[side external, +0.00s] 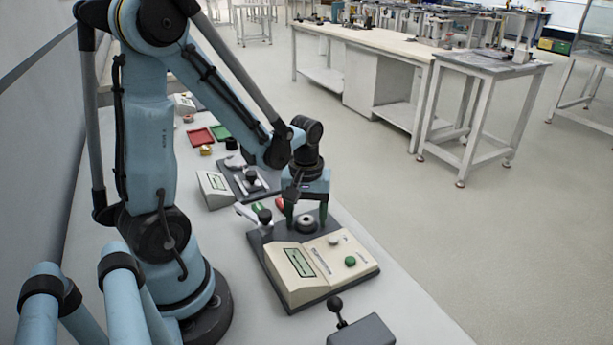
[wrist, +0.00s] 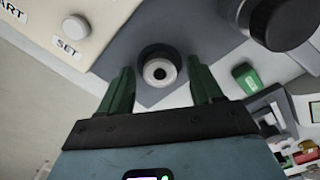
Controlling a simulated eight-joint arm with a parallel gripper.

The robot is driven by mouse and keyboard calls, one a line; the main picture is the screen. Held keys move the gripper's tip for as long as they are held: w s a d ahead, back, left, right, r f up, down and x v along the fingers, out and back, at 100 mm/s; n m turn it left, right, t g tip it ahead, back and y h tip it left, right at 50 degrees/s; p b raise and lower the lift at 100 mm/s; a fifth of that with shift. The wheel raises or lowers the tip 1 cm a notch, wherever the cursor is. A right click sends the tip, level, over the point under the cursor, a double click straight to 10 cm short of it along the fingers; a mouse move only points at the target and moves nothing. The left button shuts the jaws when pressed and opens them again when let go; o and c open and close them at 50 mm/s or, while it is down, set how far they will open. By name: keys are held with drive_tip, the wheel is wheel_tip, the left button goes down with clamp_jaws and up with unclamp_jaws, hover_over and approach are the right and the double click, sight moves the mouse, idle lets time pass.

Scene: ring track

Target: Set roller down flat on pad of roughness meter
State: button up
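The roller (side external: 307,223), a short ring with a pale metal face and a dark centre hole, sits on the dark plate of the roughness meter (side external: 291,279). In the wrist view the roller (wrist: 159,71) looks flat, seen nearly end-on, with a dark round rim around it that looks like the pad (wrist: 144,54). My gripper (side external: 307,214) is pointed down over it. In the wrist view my gripper's green fingers (wrist: 162,82) stand open on either side of the roller, with a visible gap on both sides. The pad's surface under the roller is hidden.
A black knob (side external: 265,215) on a pale arm stands close left of my gripper; it is large in the wrist view (wrist: 283,22). A green block (wrist: 246,78) lies nearby. Another instrument (side external: 214,189) and red and green trays (side external: 201,137) stand farther back. A grey box with a lever (side external: 360,331) is in front.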

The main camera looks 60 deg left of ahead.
sight(306, 219)
wheel_tip(306, 219, up, 12)
drive_tip(key=d+m+t, duration=0.7)
drive_tip(key=d+m, duration=0.2)
drive_tip(key=m, duration=0.2)
drive_tip(key=shift+w+d, duration=0.3)
drive_tip(key=shift+w, duration=0.15)
drive_tip(key=shift+r, duration=0.1)
idle(0.8)
